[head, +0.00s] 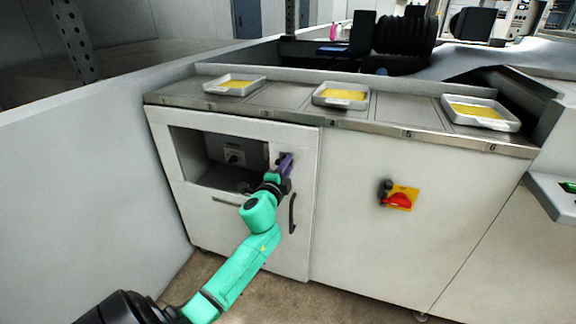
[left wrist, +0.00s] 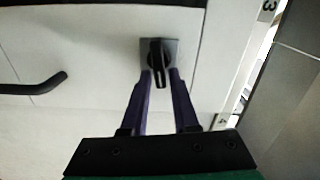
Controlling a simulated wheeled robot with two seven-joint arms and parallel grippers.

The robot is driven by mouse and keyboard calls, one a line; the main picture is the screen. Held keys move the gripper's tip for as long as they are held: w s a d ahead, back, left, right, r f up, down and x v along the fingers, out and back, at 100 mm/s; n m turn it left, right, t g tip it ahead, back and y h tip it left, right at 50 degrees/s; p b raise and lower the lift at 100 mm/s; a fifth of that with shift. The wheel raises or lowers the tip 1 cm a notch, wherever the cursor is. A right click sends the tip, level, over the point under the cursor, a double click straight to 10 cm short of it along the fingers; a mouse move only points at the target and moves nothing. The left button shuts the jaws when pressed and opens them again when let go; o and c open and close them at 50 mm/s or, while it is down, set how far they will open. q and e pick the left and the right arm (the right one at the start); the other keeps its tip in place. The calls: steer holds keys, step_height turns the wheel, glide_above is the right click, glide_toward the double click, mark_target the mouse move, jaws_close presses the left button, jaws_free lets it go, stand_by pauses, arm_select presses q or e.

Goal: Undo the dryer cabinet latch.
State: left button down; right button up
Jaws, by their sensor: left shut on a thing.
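The dryer cabinet latch is a black turn knob (left wrist: 158,52) on a small dark grey plate, set in the white cabinet door (head: 307,200). My left gripper (head: 286,166) is at the latch, near the top right of the door. In the left wrist view its two purple fingers (left wrist: 161,82) stand on either side of the knob's black grip and are closed on it. In the head view the gripper covers most of the latch. The door looks shut, with a black bar handle (head: 292,213) below the latch. My right gripper is not in view.
A dark open recess (head: 215,165) with a socket lies left of the latch. Several white trays with yellow contents, one at the middle (head: 340,95), stand on the top. A red and yellow rotary switch (head: 399,198) is on the right panel. A white wall (head: 80,190) stands left.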

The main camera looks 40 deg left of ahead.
arm_select(q)
steer(key=shift+s+a+f+m, duration=0.1)
steer(key=shift+a+f+m, duration=0.15)
steer(key=shift+m, duration=0.45)
steer(key=shift+r, duration=0.1)
steer(key=c, duration=0.9)
jaws_free()
steer(key=shift+a, duration=0.1)
steer(key=shift+o, duration=0.2)
steer(key=shift+a, duration=0.1)
